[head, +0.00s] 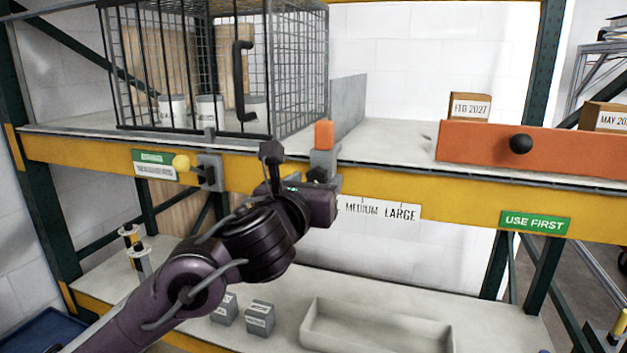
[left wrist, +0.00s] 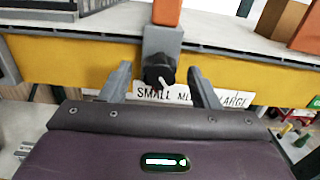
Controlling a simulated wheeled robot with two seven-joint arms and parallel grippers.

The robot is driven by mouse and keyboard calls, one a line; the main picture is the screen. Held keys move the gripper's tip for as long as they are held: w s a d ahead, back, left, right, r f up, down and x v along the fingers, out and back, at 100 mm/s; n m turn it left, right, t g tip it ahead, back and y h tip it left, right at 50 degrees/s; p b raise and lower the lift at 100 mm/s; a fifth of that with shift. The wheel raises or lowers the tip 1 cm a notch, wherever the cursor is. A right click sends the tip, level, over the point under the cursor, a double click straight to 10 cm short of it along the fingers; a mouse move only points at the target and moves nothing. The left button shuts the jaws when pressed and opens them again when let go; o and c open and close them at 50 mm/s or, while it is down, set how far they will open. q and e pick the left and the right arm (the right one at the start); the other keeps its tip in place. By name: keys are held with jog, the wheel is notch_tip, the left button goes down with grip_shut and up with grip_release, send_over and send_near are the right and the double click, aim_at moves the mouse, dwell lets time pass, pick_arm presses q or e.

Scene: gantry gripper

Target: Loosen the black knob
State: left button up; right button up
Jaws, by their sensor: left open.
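The black knob (left wrist: 158,70) sits on the front of a grey block (left wrist: 162,40) at the yellow shelf edge, below an orange block (left wrist: 167,12). In the head view the knob (head: 318,174) is small and partly hidden by my left gripper (head: 312,184). In the left wrist view my left gripper (left wrist: 159,72) is open, with one finger on each side of the knob. Gaps show between fingers and knob. I cannot tell how deep the fingers reach past it. My right gripper is not in view.
A wire cage (head: 290,75) stands on the shelf at left. A yellow-ball lever (head: 181,162) sticks out left of my gripper. A size label (head: 380,211) hangs right of the knob. An orange drawer front (head: 470,143) with a black ball (head: 521,144) is further right.

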pick_arm(q)
jog(key=c, duration=1)
